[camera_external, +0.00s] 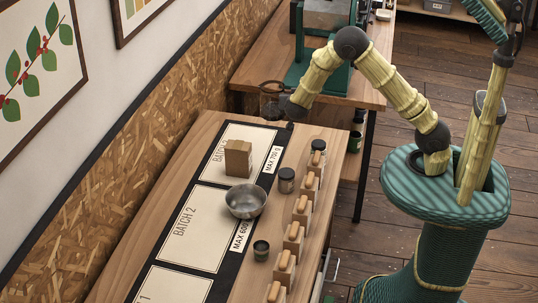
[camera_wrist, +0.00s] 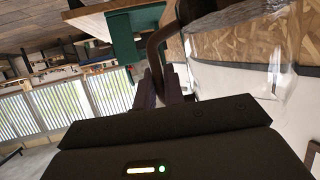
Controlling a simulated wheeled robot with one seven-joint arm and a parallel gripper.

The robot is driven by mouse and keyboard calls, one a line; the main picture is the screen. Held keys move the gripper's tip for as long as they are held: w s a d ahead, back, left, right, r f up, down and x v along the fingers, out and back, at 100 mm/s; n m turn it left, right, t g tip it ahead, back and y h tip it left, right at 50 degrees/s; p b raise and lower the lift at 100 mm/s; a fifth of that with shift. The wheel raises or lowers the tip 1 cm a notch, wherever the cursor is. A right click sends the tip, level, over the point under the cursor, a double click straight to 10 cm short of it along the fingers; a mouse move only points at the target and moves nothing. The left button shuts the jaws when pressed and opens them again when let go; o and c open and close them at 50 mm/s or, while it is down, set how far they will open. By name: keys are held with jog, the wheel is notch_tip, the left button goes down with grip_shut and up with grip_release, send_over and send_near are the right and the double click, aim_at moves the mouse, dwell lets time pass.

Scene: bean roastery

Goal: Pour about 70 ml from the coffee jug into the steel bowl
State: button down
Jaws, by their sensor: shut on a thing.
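The coffee jug (camera_external: 271,103) is clear glass with a dark rim, held in the air beyond the far end of the front table. It looks about upright in the outside view. In the wrist view its glass body (camera_wrist: 240,60) fills the upper right, and its brown handle (camera_wrist: 158,48) runs down between my fingers. My gripper (camera_external: 285,104) is shut on the handle; its fingers show in the wrist view (camera_wrist: 165,90). The coffee level is hard to make out. The steel bowl (camera_external: 246,201) stands upright at the edge of the BATCH 2 panel, well apart from the jug.
A brown paper block (camera_external: 238,159) stands on the far panel. Dark jars (camera_external: 286,180) and a row of wooden blocks (camera_external: 293,237) line the table's right side. A dark cup (camera_external: 261,251) stands nearer. A green machine (camera_external: 325,67) stands on the rear table.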

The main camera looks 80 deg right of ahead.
jog(key=s+a+n+t+y+b, duration=0.3)
jog(key=a+n+t+b, duration=0.1)
jog(key=a, duration=0.5)
jog(key=s+a+n+t+y+b, duration=0.2)
jog(key=s+a+n+t+b, duration=0.15)
jog(key=a, duration=0.65)
jog(key=shift+n+t, duration=0.25)
jog(key=shift+w+d+f, duration=0.1)
jog(key=shift+w+f, duration=0.1)
jog(key=shift+f, duration=0.7)
jog(key=shift+w+d+f, duration=0.1)
jog(key=shift+w+f, duration=0.05)
jog(key=shift+f, duration=0.7)
jog(key=shift+w+f, duration=0.2)
jog(key=shift+f, duration=0.7)
jog(key=shift+r, duration=0.2)
jog(key=w+a+r+n+g+h+p, duration=0.2)
jog(key=w+a+r+n+h+p, duration=0.3)
jog(key=p, duration=0.9)
jog(key=shift+w+a+r+n+p, duration=0.4)
jog(key=shift+a+n, duration=1.05)
jog(key=shift+n, duration=0.75)
